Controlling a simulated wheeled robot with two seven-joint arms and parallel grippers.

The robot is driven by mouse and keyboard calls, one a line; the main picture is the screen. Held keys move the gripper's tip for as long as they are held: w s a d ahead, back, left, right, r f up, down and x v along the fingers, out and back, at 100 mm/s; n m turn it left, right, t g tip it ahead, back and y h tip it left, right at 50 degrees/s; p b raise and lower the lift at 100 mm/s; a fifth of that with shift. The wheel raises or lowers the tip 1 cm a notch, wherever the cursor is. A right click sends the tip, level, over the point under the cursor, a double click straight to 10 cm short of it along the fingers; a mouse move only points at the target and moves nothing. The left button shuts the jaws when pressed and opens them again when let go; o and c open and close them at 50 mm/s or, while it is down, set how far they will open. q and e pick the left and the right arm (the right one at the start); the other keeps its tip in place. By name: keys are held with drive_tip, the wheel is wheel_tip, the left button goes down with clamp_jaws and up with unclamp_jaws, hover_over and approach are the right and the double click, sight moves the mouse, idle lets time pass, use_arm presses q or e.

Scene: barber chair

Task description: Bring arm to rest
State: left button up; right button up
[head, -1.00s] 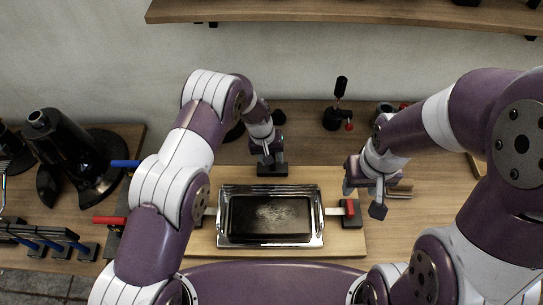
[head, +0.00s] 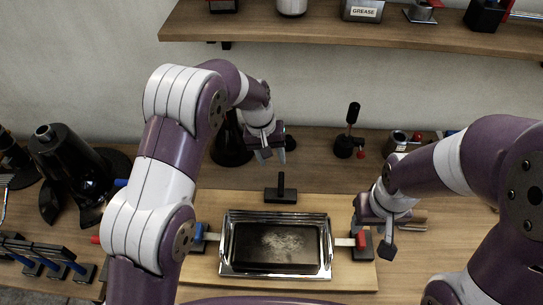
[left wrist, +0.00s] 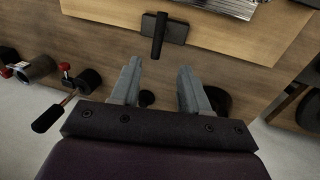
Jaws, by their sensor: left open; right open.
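My left gripper (head: 272,156) is open and empty above the back of the bench. It is apart from a small black block with an upright handle (head: 281,194), which stands on the light wooden board (head: 345,208). In the left wrist view the open fingers (left wrist: 155,92) have nothing between them, and the black handle (left wrist: 160,35) is beyond them. My right gripper (head: 374,243) is open beside the right end of a silver tray (head: 229,253) with a dark, scuffed inside. Whether it touches the red-and-white tray handle (head: 351,242) I cannot tell.
A large black cone-shaped object (head: 72,160) and a row of blue-handled tools (head: 40,258) are at the left. A black-handled tool (head: 350,140) and a small pot (head: 397,143) stand behind the right arm. A shelf (head: 350,32) hangs above.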

idle(0.3)
use_arm(q)
drive_tip(key=s+a+r+y+b, duration=0.1)
drive_tip(key=s+a, duration=0.6)
drive_tip(key=s, duration=0.3)
drive_tip(key=s+a+r+t+y+b, duration=0.1)
drive_tip(key=s+a+r, duration=0.1)
drive_tip(key=s+a, duration=0.6)
drive_tip(key=s, duration=0.3)
drive_tip(key=shift+s+a+r, duration=0.2)
drive_tip(key=shift+s+a, duration=0.05)
drive_tip(key=shift+s, duration=0.2)
drive_tip(key=shift+w, duration=0.15)
